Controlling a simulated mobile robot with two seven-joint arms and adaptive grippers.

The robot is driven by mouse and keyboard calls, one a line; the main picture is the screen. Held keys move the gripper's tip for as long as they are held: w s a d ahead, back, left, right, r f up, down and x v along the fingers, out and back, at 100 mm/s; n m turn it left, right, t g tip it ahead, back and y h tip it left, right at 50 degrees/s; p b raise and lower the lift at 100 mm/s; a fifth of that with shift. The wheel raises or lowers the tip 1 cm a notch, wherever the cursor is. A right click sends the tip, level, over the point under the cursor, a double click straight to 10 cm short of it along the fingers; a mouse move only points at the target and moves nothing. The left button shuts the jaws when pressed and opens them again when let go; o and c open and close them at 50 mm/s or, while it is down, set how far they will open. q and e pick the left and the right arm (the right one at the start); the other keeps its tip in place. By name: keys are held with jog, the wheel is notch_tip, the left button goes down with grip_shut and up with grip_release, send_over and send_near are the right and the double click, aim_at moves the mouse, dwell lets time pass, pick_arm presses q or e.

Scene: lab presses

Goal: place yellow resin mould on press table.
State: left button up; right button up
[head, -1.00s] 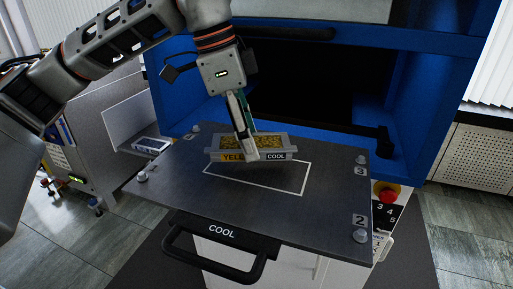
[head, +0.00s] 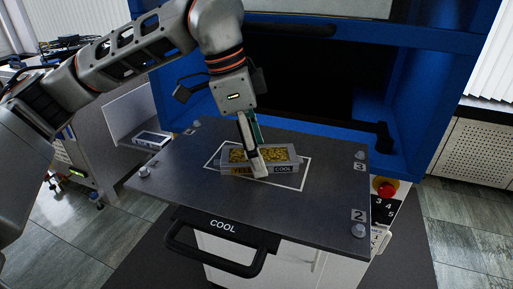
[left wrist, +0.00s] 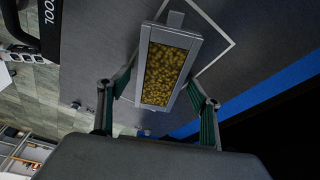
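In the left wrist view the mould (left wrist: 165,75) lies between the two green-sided fingers. My right gripper is not in view.
The blue press frame (head: 405,100) with a dark opening stands behind the table. Bolts (head: 358,230) stand up at the table corners. A black COOL handle (head: 215,250) projects at the front. A red button (head: 384,187) is at the right. The table around the outline is bare.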

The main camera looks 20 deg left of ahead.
aim_at(240, 155)
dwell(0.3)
pick_arm(q)
jog(key=b+v, duration=0.1)
jog(key=v, duration=1.1)
jog(key=shift+r, duration=0.1)
